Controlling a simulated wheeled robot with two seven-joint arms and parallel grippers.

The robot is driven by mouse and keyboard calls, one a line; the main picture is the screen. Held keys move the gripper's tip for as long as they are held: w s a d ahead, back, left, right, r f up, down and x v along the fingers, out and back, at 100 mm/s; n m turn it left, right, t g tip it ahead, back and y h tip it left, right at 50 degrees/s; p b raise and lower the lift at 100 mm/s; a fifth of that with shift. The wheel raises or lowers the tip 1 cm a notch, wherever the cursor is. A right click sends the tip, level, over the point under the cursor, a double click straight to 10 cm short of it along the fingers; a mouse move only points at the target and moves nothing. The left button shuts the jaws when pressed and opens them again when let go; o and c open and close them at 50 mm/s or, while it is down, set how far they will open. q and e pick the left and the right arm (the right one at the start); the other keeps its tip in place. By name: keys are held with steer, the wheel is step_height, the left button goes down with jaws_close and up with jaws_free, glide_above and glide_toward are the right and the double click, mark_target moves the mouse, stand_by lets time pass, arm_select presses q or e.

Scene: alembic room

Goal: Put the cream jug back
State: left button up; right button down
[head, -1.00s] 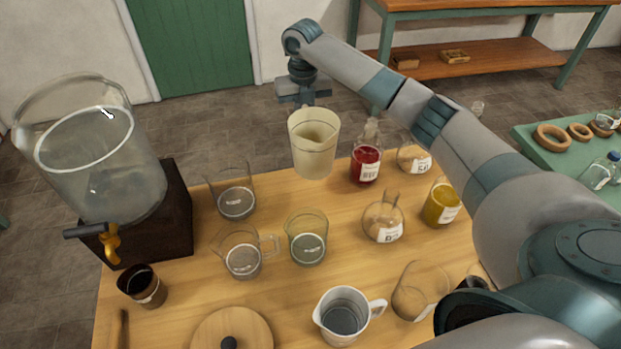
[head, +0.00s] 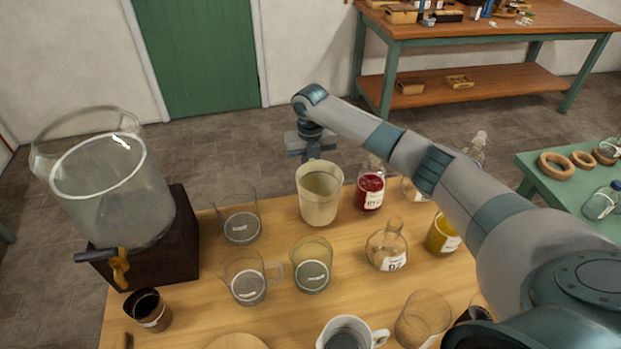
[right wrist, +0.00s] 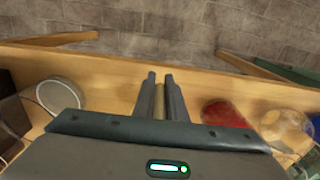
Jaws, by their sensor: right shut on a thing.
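The cream jug (head: 320,200) is upright at the back edge of the wooden table, in the head view. Its base is at or just above the tabletop; I cannot tell whether it touches. My right gripper (head: 312,158) is behind its rim, pointing down. In the right wrist view the two fingers (right wrist: 162,95) are close together with a narrow cream-coloured strip (right wrist: 159,100) between them, shut on the jug. Most of the jug is hidden in that view. My left gripper is not in view.
A glass beaker (head: 240,225) stands left of the jug and a red-filled bottle (head: 369,190) close on its right. A glass (head: 312,270) and a stoppered flask (head: 387,250) stand in front. A large glass dispenser (head: 115,195) is at left, a white jug (head: 345,335) at the front.

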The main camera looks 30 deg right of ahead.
steer(key=shift+f, duration=1.05)
steer(key=shift+f, duration=0.15)
steer(key=c, duration=1.8)
jaws_free()
steer(key=shift+r, duration=0.2)
step_height(320, 180, up, 12)
steer(key=shift+b, duration=1.15)
